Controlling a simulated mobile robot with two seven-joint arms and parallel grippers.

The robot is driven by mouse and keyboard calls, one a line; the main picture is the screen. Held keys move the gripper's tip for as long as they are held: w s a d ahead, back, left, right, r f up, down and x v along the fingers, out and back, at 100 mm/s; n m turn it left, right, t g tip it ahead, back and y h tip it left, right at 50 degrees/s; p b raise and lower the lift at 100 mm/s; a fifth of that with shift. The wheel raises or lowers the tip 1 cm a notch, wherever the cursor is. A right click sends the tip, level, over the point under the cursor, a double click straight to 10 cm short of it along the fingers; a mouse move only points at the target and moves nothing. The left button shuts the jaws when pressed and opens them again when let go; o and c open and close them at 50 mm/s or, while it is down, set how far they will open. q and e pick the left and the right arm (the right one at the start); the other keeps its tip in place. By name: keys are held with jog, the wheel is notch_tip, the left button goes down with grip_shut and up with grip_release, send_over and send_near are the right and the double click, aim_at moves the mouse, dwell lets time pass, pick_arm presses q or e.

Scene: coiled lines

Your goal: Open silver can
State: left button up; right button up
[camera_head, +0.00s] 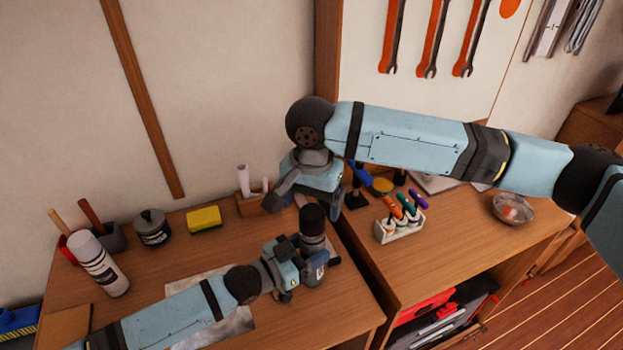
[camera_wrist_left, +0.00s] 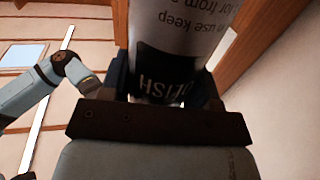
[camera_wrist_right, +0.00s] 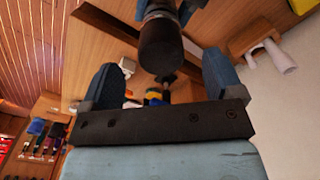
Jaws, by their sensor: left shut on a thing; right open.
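The can (camera_head: 314,243) stands near the right edge of the left worktable and has a black cap (camera_head: 312,217). Its white and black label (camera_wrist_left: 165,62) faces the left wrist view. My left gripper (camera_head: 312,262) is shut around the can's body, and its fingers lie on both sides of it. My right gripper (camera_head: 303,196) is open above and beside the cap. In the right wrist view, the black cap (camera_wrist_right: 160,46) shows just beyond and between the open fingertips, apart from them.
A white can (camera_head: 98,262), a lidded pot (camera_head: 153,228) and a yellow sponge (camera_head: 204,220) stand on the left worktable. A holder with colored markers (camera_head: 400,228) and a glass bowl (camera_head: 513,209) are on the right one. A wooden holder with white rolls (camera_head: 250,205) stands behind the can.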

aim_at(311, 213)
jog(key=shift+f, duration=2.05)
jog(key=shift+c, duration=0.2)
jog(key=c, duration=1.1)
jog(key=shift+r, duration=0.25)
jog(key=shift+r, duration=0.9)
jog(key=shift+r, duration=0.1)
jog(key=shift+r, duration=1.95)
pick_arm(q)
jog(key=o, duration=1.4)
